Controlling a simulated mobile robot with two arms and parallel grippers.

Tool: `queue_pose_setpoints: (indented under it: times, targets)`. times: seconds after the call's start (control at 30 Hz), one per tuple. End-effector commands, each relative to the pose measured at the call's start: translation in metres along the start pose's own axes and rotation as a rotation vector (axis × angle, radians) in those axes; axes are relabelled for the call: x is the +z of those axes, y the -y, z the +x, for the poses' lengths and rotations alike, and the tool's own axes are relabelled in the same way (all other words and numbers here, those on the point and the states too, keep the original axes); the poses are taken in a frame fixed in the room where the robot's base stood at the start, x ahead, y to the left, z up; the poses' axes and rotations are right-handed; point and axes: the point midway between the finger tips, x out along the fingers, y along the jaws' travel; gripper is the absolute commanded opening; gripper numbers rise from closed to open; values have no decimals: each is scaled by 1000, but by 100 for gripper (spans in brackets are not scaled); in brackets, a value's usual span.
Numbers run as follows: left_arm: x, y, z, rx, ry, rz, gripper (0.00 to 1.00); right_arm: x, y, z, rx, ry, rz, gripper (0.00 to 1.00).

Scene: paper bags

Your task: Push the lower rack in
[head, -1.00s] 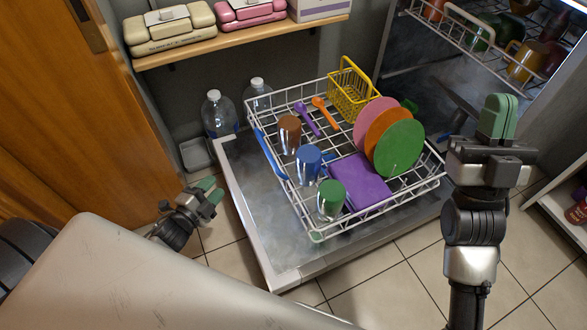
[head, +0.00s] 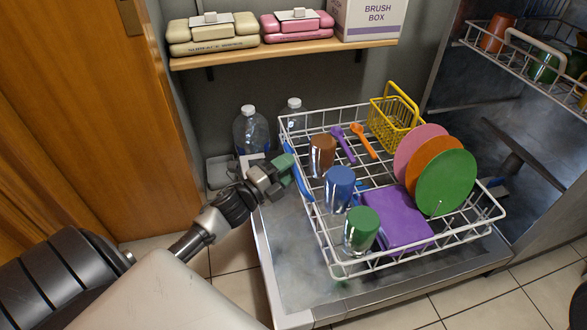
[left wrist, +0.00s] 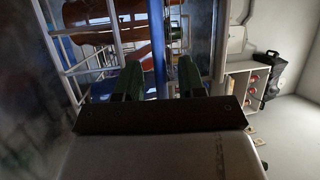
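The lower rack (head: 360,267) is a white wire rack resting on the open dishwasher door (head: 290,262), well out in front of the machine. It holds brown, blue and green cups, pink, orange and green plates, a purple block, purple and orange utensils and a yellow basket (head: 396,124). My left gripper (head: 287,171) is at the rack's left side, close to a long blue item (head: 296,172) on that edge. In the left wrist view, the fingers (left wrist: 160,80) stand apart, with a blue bar (left wrist: 158,45) showing between them. Contact cannot be told. My right gripper is out of view.
The upper rack (head: 520,62) is inside the dishwasher at the right. Bottles (head: 250,132) stand on the floor behind the door's left side. A wooden shelf (head: 290,52) with wipes packs and a brush box is above. A wooden door is at the left.

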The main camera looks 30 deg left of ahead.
Motion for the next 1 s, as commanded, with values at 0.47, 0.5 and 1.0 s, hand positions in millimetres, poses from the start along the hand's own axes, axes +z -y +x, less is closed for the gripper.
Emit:
queue_pose_setpoints:
  times: [0.47, 0.5, 1.0]
  targets:
    - [0, 0, 19, 2, 1, -1, 40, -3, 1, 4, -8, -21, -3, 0]
    - [0, 0, 19, 2, 1, -1, 36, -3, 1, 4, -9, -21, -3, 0]
    - [0, -1, 18, 2, 1, -1, 0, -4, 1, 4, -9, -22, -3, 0]
